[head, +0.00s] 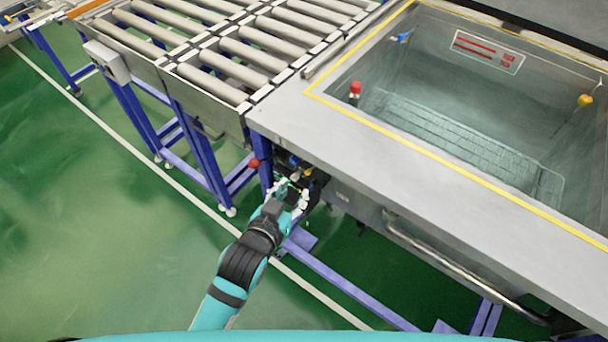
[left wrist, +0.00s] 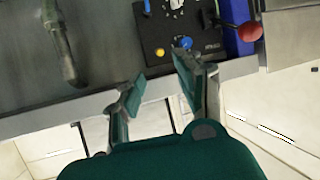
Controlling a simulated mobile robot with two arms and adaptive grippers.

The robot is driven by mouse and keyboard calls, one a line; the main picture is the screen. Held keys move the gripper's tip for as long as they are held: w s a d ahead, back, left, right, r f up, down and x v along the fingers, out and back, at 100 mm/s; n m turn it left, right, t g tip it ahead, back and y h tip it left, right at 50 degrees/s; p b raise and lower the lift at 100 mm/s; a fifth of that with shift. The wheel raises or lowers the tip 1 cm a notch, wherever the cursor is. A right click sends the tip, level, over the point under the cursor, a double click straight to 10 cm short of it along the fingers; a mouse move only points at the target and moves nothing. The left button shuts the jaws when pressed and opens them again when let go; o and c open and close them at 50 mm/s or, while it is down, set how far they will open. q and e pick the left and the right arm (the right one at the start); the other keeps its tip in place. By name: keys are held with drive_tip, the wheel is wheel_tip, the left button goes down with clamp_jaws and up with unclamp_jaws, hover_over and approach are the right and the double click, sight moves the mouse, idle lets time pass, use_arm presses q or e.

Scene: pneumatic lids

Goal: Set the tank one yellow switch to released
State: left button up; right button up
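The yellow switch (left wrist: 159,52) is a small round knob low on a black control panel (left wrist: 208,32) in the left wrist view. A blue knob (left wrist: 181,42) sits just right of it, and a white-marked dial (left wrist: 175,4) is above. My left gripper (left wrist: 156,84) is open and empty, with its two fingers apart just below the yellow switch and no visible contact. In the head view my left gripper (head: 288,192) is at the front of the panel, under the tank's corner, and partly covers it. My right gripper is out of view.
A red ball knob (left wrist: 248,31) sticks out right of the panel. The grey tank (head: 400,135) has a yellow-edged rim. A metal handrail (head: 450,260) runs along its front. A roller conveyor (head: 215,60) on blue legs adjoins at left. The green floor is clear at left.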

sight(307, 174)
use_arm(q)
drive_tip(key=x, duration=0.6)
drive_tip(key=shift+w+d, duration=0.15)
drive_tip(key=shift+w, duration=0.05)
drive_tip(key=shift+x, duration=0.8)
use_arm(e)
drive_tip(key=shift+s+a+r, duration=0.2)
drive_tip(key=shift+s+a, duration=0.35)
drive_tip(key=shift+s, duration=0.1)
use_arm(q)
drive_tip(key=shift+f, duration=0.1)
drive_tip(key=shift+c, duration=0.2)
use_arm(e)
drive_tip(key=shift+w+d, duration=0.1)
use_arm(q)
drive_tip(key=c, duration=0.7)
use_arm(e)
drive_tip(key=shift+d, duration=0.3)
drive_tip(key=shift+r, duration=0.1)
